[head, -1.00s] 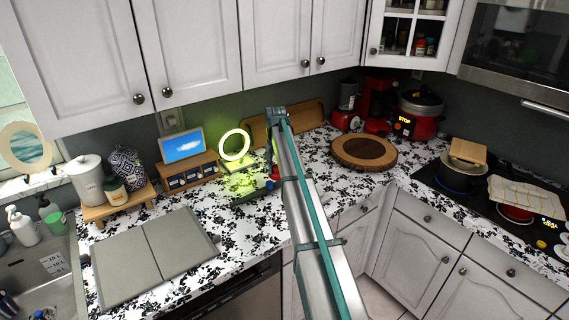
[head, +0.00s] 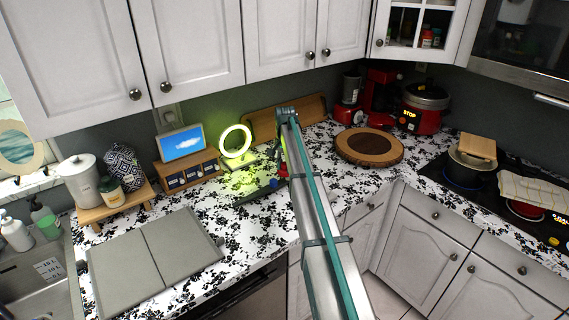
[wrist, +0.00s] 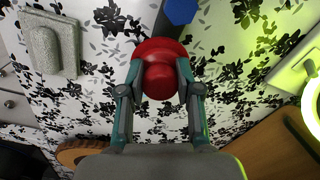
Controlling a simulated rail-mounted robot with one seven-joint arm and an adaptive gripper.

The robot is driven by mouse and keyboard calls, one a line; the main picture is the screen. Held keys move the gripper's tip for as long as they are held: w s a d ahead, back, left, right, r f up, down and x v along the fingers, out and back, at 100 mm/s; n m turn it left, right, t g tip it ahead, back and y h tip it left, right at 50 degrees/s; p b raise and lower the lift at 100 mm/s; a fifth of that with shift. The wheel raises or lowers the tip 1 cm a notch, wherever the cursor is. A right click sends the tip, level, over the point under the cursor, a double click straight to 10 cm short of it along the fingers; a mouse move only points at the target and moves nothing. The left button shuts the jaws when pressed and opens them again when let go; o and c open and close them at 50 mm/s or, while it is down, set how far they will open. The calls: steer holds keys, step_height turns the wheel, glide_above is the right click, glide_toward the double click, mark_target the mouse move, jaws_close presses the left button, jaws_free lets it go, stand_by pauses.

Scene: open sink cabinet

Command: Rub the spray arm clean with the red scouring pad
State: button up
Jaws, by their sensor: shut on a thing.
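My gripper (wrist: 158,85) is shut on the red scouring pad (wrist: 160,52), a round red disc with a knob that sits between the fingers. In the head view the pad (head: 283,170) is a small red patch beside my arm, just above the counter. A long, flat dark grey piece (head: 252,195), which looks like the spray arm, lies below and left of it. A blue part (head: 273,183) is at its right end; the blue part also shows at the top of the wrist view (wrist: 180,10). I cannot tell whether the pad touches the grey piece.
A grey speckled block (wrist: 46,48) lies on the counter near the pad. A lit ring lamp (head: 235,142), a small screen (head: 182,143) and a round wooden board (head: 345,148) stand behind. Grey panels (head: 155,258) lie at front left, beside the sink (head: 38,262).

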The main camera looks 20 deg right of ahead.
mark_target(285, 172)
step_height(285, 172, down, 4)
steer(key=shift+r+b, duration=0.1)
steer(key=shift+b, duration=0.5)
steer(key=shift+w+d, duration=0.35)
steer(key=shift+d, duration=0.4)
steer(key=shift+c, duration=0.5)
steer(key=shift+w+d+f, duration=0.2)
steer(key=shift+w+d, duration=0.3)
steer(key=shift+d, duration=1.15)
steer(key=shift+w+d+f, duration=0.2)
steer(key=shift+w+d, duration=0.35)
steer(key=shift+d, duration=1.15)
steer(key=shift+w+d+f, duration=0.2)
steer(key=shift+w+d, duration=0.3)
steer(key=shift+d, duration=1.15)
steer(key=shift+s+a, duration=0.2)
steer(key=shift+a, duration=0.05)
steer(key=shift+s+a+r, duration=0.15)
steer(key=shift+s+a, duration=0.45)
steer(key=shift+a, duration=1.2)
steer(key=shift+s+a+r, duration=0.15)
steer(key=shift+s+a, duration=0.4)
steer(key=shift+a, duration=1.3)
steer(key=shift+s+a+r, duration=0.15)
steer(key=shift+s+a, duration=0.45)
steer(key=shift+a, duration=1.2)
steer(key=shift+a+r+p, duration=0.1)
steer(key=shift+r+p, duration=1.6)
steer(key=shift+r, duration=2.5)
steer(key=shift+f, duration=0.1)
